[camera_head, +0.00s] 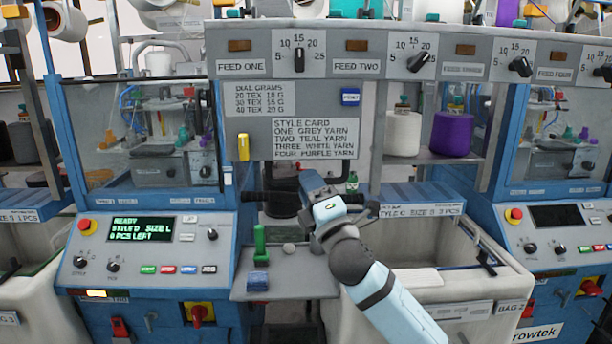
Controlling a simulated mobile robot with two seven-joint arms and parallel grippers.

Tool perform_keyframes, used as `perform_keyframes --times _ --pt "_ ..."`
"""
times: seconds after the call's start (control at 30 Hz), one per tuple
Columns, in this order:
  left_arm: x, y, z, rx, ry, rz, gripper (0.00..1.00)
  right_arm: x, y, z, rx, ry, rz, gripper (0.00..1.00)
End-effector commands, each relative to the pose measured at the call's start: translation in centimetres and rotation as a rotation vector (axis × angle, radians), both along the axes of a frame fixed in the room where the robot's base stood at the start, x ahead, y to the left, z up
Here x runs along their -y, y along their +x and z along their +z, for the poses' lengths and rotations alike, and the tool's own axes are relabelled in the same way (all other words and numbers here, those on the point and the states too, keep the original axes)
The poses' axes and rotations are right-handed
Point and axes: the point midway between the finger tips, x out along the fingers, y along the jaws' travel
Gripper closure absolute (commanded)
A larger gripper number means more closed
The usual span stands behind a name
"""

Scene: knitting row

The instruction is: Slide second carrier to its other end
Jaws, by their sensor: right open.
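My right arm comes in from the lower right. Its gripper (318,186) is open in front of the middle machine, below the style card, and is seen from behind. Its fingertips are partly hidden by its own wrist, and I see nothing held. No part is clearly marked as the second carrier. A green upright piece (260,243) and a blue block (258,281) stand on the small grey shelf (296,290) left of my right forearm. A pale round knob (289,248) is beside them. My left gripper is not in view.
The grey panel with feed dials (299,60) and a style card (315,139) overhangs the work area. A control panel with a lit display (142,228) is at the left. A white bin (470,290) stands at the right. Yarn cones, one purple (451,134), stand behind.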

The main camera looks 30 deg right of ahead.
Motion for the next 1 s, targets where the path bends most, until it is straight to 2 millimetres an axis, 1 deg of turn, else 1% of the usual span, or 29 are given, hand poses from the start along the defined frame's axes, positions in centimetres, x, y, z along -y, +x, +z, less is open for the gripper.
perform_keyframes --times 0.03,0.2,0.47,0.5,0.57,0.6,0.67,0.87,1.0 --pt "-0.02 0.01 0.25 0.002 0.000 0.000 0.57 0.04 0.52 0.45 0.001 0.000 0.000 0.58" --pt "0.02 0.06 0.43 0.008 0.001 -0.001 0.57 0.12 1.39 0.84 0.000 0.000 0.000 0.58" --pt "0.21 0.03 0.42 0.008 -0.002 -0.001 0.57 0.13 1.47 0.84 -0.001 0.000 0.000 0.58" --pt "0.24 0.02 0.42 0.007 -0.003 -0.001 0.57 0.12 1.48 0.84 -0.001 0.000 0.000 0.63" --pt "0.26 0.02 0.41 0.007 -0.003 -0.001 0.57 0.12 1.47 0.82 -0.001 0.000 0.000 0.76" --pt "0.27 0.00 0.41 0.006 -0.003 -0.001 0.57 0.12 1.47 0.83 -0.001 0.000 0.000 0.86" --pt "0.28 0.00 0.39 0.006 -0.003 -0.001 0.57 0.13 1.47 0.83 -0.001 0.000 0.000 0.99" --pt "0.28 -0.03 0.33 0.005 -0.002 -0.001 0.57 0.12 1.47 0.77 -0.001 0.001 0.000 1.00" --pt "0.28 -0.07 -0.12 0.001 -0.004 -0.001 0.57 0.10 1.47 0.21 -0.002 0.001 0.001 1.00"
